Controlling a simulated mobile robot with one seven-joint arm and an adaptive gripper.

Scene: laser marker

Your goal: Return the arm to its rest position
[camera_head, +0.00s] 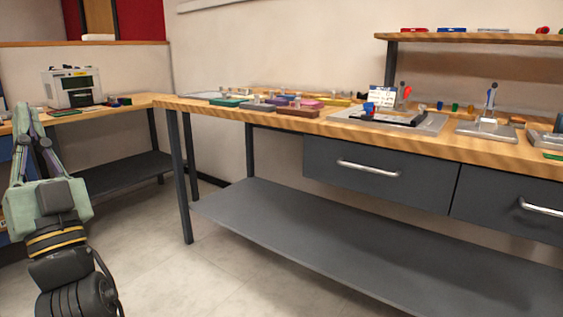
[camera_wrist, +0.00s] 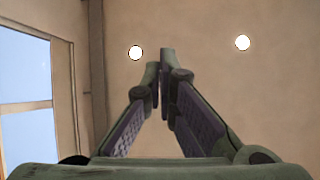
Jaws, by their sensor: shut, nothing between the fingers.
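My gripper (camera_head: 27,112) is at the left edge of the head view, raised and pointing upward, with its green and dark fingers brought together. It is in front of the far-left workbench and touches nothing that I can see. In the wrist view my gripper (camera_wrist: 160,75) shows its two fingers meeting at the tips, with nothing between them. Behind the fingers the wrist view shows a plain ceiling with two round lights.
A long wooden workbench (camera_head: 465,149) runs along the right, bearing several coloured trays and tools. A white laser marker (camera_head: 72,88) stands on the far-left bench. A shelf (camera_head: 470,38) is above the right bench. The floor (camera_head: 215,260) between is clear.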

